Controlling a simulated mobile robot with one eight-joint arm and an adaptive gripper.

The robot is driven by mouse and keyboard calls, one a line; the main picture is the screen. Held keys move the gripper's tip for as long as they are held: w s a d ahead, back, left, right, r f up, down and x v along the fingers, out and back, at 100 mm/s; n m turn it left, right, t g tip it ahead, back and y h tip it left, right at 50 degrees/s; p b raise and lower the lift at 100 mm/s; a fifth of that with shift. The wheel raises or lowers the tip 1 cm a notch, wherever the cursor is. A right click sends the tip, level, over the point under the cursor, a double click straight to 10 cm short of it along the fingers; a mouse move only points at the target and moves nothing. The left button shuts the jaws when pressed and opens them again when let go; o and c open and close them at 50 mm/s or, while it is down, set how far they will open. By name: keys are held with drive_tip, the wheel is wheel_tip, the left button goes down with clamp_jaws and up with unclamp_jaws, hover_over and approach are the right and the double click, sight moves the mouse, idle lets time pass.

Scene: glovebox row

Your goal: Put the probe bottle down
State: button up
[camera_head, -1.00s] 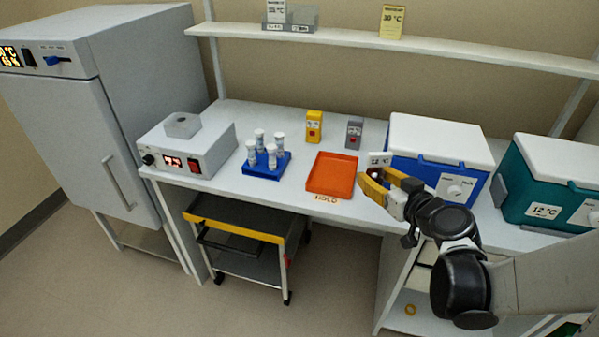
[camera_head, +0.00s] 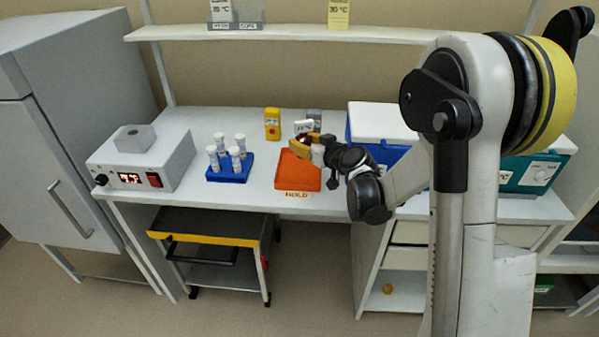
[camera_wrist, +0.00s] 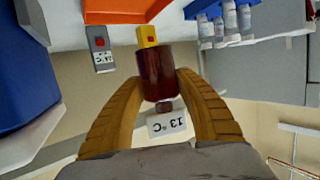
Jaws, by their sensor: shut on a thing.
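My gripper (camera_wrist: 160,85) is shut on the dark red-brown probe bottle (camera_wrist: 162,68), with a yellow finger on each side of it. A white tag reading 13 °C (camera_wrist: 167,123) hangs at the bottle's near end in the wrist view. In the head view my gripper (camera_head: 306,146) is above the back right part of the orange tray (camera_head: 298,173), and the bottle is mostly hidden there. The tray has a HOLD label (camera_head: 293,195) at its front edge and looks empty where it shows. It also shows at the top of the wrist view (camera_wrist: 118,14).
A blue rack (camera_head: 230,173) with several white-capped vials stands left of the tray. A yellow device (camera_head: 272,124) and a grey device (camera_head: 314,115) stand behind it. A blue box with a white lid (camera_head: 382,120) is to the right. A heater unit (camera_head: 145,162) is far left.

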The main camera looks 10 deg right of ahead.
drive_tip(key=w+f, duration=0.2)
drive_tip(key=w, duration=0.2)
drive_tip(key=b, duration=0.3)
hover_over(299, 176)
wheel_tip(299, 176, down, 6)
drive_tip(key=shift+f, duration=0.1)
drive_tip(key=shift+f+b, duration=0.45)
drive_tip(key=shift+f, duration=1.3)
drive_tip(key=shift+s, duration=0.1)
drive_tip(key=shift+f, duration=0.2)
drive_tip(key=o, duration=1.2)
drive_tip(key=shift+r, duration=0.1)
